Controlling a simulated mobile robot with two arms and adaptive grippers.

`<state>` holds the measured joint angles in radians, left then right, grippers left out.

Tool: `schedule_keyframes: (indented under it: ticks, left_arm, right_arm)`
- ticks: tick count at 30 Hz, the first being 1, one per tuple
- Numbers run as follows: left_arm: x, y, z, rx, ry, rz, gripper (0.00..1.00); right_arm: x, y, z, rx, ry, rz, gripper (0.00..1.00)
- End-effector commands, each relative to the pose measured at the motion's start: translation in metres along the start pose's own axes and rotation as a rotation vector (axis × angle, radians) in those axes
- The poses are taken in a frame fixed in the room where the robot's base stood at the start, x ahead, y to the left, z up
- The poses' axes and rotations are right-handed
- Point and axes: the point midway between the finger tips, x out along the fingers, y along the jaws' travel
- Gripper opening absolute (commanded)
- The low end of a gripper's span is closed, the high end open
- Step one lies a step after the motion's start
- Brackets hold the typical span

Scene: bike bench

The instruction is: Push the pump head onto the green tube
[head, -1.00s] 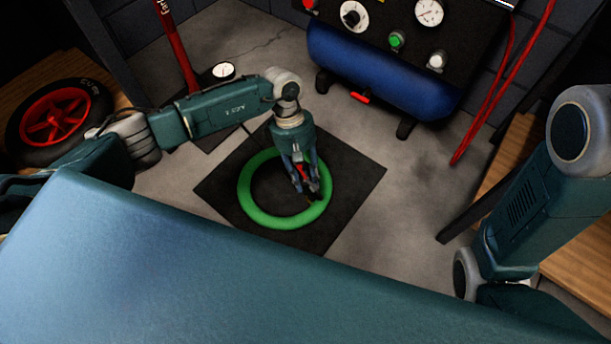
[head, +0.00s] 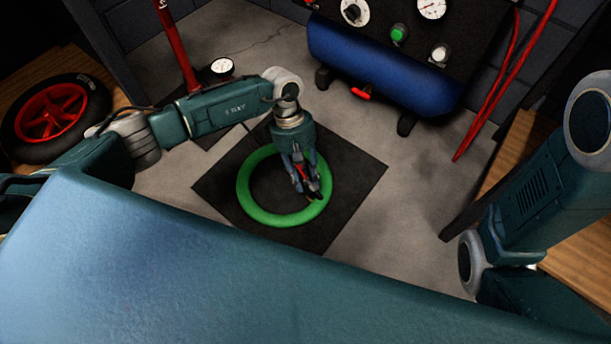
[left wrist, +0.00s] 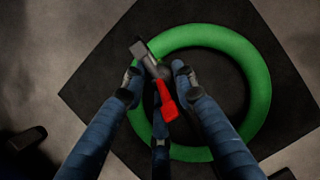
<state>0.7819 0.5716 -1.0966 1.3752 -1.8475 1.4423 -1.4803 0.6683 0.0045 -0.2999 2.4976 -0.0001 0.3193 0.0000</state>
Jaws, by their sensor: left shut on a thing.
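The green tube (head: 243,190) lies as a ring on a black mat (head: 357,182); it also shows in the left wrist view (left wrist: 258,95). My left gripper (head: 310,190) points down over the ring's right side. In the left wrist view its fingers (left wrist: 156,73) are closed around the pump head (left wrist: 150,62), a dark piece with a red lever (left wrist: 166,101). The pump head's dark end overlaps the tube in that view. I cannot tell whether it touches the tube, and no valve can be made out. My right gripper is not in view.
A red floor pump (head: 178,50) with a white gauge (head: 221,68) stands behind my left arm. A wheel with a red rim (head: 52,112) is at the left. A blue compressor (head: 385,70) stands at the back. Bare floor (head: 400,175) lies right of the mat.

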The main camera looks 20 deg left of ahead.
Motion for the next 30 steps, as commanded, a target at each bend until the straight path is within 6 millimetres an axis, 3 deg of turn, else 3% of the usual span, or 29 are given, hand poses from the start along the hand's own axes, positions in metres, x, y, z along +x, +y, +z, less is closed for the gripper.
schedule_keyframes:
  ticks: [11,12,15,24,30]
  left_arm:
    - [0.008,0.001,-0.003,0.0,0.0,0.0,0.0]
    - [0.006,0.001,-0.003,0.0,0.0,0.001,0.35]
    - [0.006,0.001,-0.003,0.0,0.0,0.0,0.49]
    - [0.005,0.0,-0.003,0.0,0.001,0.0,0.49]
    - [-0.021,0.001,-0.004,0.0,0.003,0.003,0.49]
  right_arm:
    - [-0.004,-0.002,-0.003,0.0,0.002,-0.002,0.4]
    - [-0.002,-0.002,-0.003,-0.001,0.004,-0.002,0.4]
    - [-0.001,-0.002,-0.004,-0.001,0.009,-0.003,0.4]
    - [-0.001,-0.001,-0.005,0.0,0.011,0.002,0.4]
    - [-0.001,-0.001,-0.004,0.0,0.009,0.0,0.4]
